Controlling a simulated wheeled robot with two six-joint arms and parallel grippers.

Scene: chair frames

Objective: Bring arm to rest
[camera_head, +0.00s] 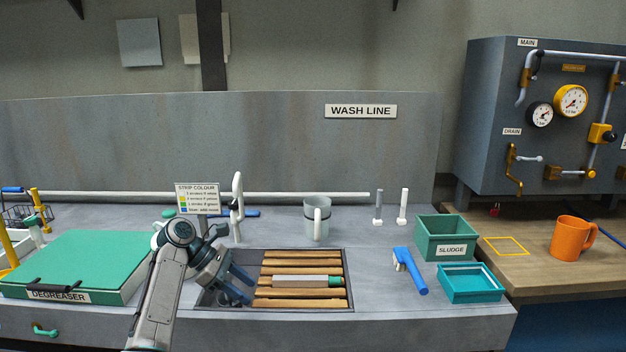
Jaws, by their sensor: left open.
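My left arm comes in from the lower left in the head view. My left gripper (240,284) is open, with its blue-grey fingers over the left end of the sunken slatted tray (349,290). Nothing shows between the fingers. Whether the fingertips touch the tray or a slat cannot be told. A grey stick with a green end (300,281) lies across the wooden slats, to the right of the gripper and apart from it. My right gripper is not in view.
A green DEGREASER case (75,262) stands left of my arm. A blue-handled brush (411,270), SLUDGE bin (446,238) and teal tray (471,283) are at right. An orange mug (567,238) stands farther right.

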